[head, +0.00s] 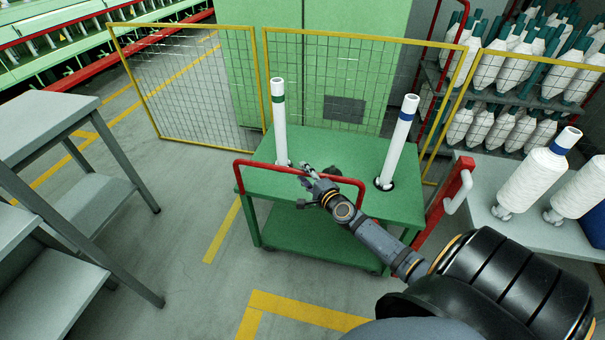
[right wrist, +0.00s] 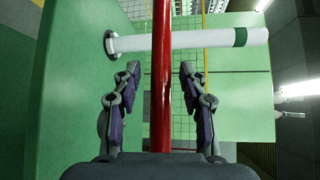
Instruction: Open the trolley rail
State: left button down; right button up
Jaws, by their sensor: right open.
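The green trolley (head: 345,150) stands in the middle of the head view. Its red rail (head: 262,166) runs along the near edge of the top, with bent ends. My right gripper (head: 308,173) is at the middle of this rail. In the right wrist view the rail (right wrist: 161,50) passes between the two fingers of the open right gripper (right wrist: 160,70), with visible gaps on both sides. The gripper hides part of the rail in the head view. My left gripper is not in view.
Two upright white tubes stand on the trolley, one green-banded (head: 279,125), one blue-banded (head: 398,140). A yellow mesh fence (head: 190,95) is behind. A red bar with a white handle (head: 458,191) and a bench with yarn cones (head: 535,185) are right. Grey tables (head: 60,125) stand left.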

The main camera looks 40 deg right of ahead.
jog(key=shift+w+f, duration=0.1)
jog(key=shift+w, duration=0.5)
jog(key=shift+c, duration=0.4)
grip_shut()
